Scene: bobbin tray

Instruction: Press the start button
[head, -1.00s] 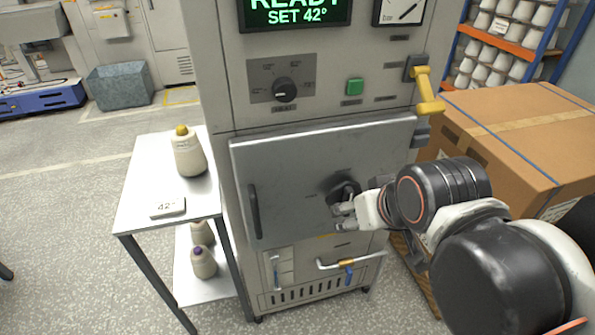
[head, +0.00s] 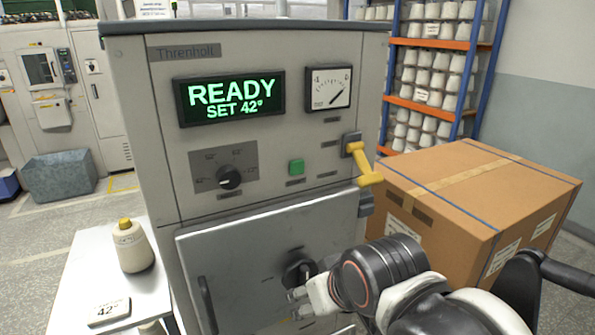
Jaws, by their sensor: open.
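The display (head: 229,96) above reads READY, SET 42° in green. My gripper (head: 296,301) is open in front of the closed metal door (head: 235,253), below the button and well apart from it. It is near a dark round fitting (head: 299,270) on the door; I cannot tell whether it touches it. The button is unobstructed.
A yellow lever handle (head: 367,168) sticks out right of the button. A gauge (head: 329,88) is above. A large cardboard box (head: 470,200) stands at right. At left, a white table (head: 75,275) holds a yarn cone (head: 132,247) and a 42° card (head: 109,312).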

